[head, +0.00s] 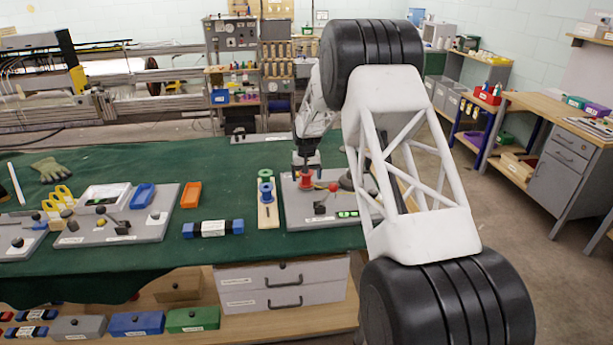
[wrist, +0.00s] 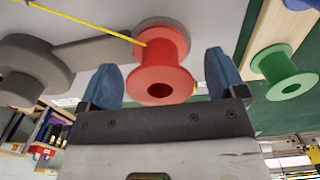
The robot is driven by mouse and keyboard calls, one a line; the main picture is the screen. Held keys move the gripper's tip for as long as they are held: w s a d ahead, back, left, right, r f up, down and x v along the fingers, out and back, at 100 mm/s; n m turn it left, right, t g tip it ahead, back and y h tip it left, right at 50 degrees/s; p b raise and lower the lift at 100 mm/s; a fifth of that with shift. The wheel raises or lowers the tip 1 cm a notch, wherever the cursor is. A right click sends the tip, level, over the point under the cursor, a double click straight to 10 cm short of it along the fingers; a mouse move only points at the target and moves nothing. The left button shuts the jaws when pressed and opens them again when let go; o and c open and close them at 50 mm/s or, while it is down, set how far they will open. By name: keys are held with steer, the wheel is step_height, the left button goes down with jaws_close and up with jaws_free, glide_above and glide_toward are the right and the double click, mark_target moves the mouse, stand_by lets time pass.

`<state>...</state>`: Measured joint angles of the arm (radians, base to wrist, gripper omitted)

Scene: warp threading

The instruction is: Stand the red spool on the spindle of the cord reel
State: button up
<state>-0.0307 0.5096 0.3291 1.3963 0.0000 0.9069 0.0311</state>
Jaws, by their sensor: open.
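The red spool (head: 305,181) is upright on the grey board (head: 300,216) at the right of the green table. In the wrist view the red spool (wrist: 165,50) stands against a round grey base (wrist: 178,25), its open hole facing the camera. My gripper (head: 307,163) is just above it. In the wrist view my gripper (wrist: 160,62) is open, one blue finger on each side of the spool, with visible gaps. A yellow cord (wrist: 85,20) runs to the spool. I cannot tell whether a spindle is inside it.
A grey round part (wrist: 30,68) with an arm lies beside the spool. A green spool (wrist: 285,75) stands on a wooden strip, with a blue spool (head: 266,192) there in the head view. A black knob and a small green display share the board. Table left of the strip is partly clear.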

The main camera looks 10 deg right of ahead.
steer(key=shift+r, duration=3.9)
steer(key=shift+s+r, duration=0.25)
steer(key=shift+r, duration=0.1)
steer(key=s+d+r, duration=0.1)
steer(key=s+r, duration=0.6)
steer(key=s, duration=0.3)
steer(key=s+d+r+t, duration=0.1)
steer(key=s+r, duration=0.5)
steer(key=s, duration=0.5)
steer(key=s+r, duration=0.7)
steer(key=s, duration=0.3)
steer(key=s+d+f+t, duration=0.1)
steer(key=s+f, duration=0.2)
steer(key=s, duration=3.3)
steer(key=shift+d+t, duration=0.2)
steer(key=shift+t, duration=0.1)
